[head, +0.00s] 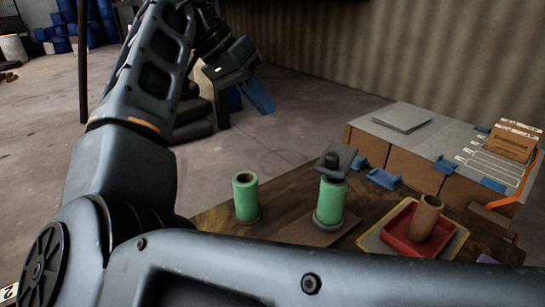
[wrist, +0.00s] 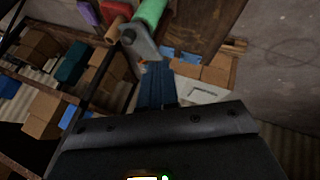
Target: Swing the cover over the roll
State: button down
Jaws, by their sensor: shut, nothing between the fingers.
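A green roll (head: 331,203) stands upright on a flat base on the dark wooden table. A dark grey cover (head: 341,160) with a black knob shows at its top; I cannot tell how much of the roll it covers. A second green roll (head: 245,200) stands to the left with its brown open top showing. In the wrist view the fingers (wrist: 155,84) point toward a grey cover (wrist: 142,43) beside a green roll (wrist: 152,12).
A red tray (head: 396,240) with a brown tube (head: 426,212) is on the table's right. Behind stand cardboard boxes (head: 411,176) with grey tops and blue clips (head: 383,179). A brown carton (head: 513,143) sits at the far right. Open floor lies behind the rolls.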

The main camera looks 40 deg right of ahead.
send_near(320, 160)
notch_tip(320, 160, down, 4)
jog(key=w+d, duration=0.1)
jog(key=s, duration=0.1)
jog(key=s+d, duration=0.1)
jog(key=shift+s+d+b, duration=0.25)
jog(key=shift+b, duration=0.15)
jog(key=shift+s+d, duration=0.2)
jog(key=shift+s, duration=0.2)
